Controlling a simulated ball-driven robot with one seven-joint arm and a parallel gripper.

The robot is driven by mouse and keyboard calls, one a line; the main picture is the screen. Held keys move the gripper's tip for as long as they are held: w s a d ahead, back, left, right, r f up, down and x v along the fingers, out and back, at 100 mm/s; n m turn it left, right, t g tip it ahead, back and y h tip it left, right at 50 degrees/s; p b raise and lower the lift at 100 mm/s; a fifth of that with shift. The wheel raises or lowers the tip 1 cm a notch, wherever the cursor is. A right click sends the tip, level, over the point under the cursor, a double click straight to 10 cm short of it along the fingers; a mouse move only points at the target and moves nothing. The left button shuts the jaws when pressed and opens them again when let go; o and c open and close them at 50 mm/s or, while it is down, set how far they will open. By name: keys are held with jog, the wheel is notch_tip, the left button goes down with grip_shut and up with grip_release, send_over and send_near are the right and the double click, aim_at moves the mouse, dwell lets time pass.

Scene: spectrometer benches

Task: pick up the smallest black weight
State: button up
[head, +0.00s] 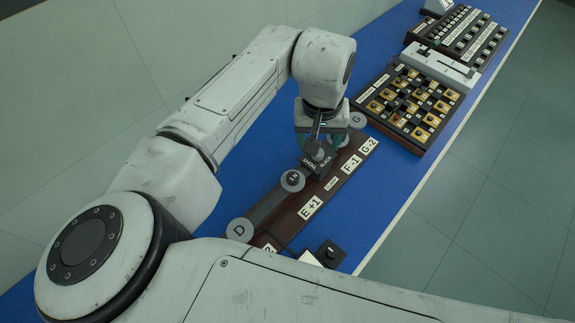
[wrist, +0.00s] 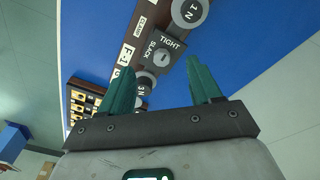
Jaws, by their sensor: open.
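My gripper (head: 322,140) is open over the far part of the dark wooden board (head: 283,212); its teal fingers stand apart and empty in the wrist view (wrist: 162,72). A grey disc marked 3 N (wrist: 145,82) shows partly in the gap, beyond the left finger. A disc marked 1 N (head: 292,180) lies farther along the board and shows at the top of the wrist view (wrist: 189,12). A small black block with a round top (head: 330,252) stands near the bench's front edge. I cannot tell which item is the smallest black weight.
A black TIGHT/SLACK block (head: 318,163) sits on the board between the discs. Grey discs D (head: 240,230) and G (head: 357,120) mark its ends. A tray with yellow squares (head: 408,105) stands beyond. The blue bench (head: 390,185) is clear on the right.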

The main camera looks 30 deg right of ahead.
jog(key=n+y, duration=0.1)
send_near(293, 177)
jog(key=shift+w+f+g+b, duration=0.2)
jog(key=shift+f+g+b, duration=0.1)
jog(key=shift+f, duration=1.55)
notch_tip(293, 177, down, 5)
jog(key=b, duration=0.6)
jog(key=shift+c, duration=0.3)
jog(key=c, duration=1.1)
jog(key=shift+r, duration=0.1)
grip_shut()
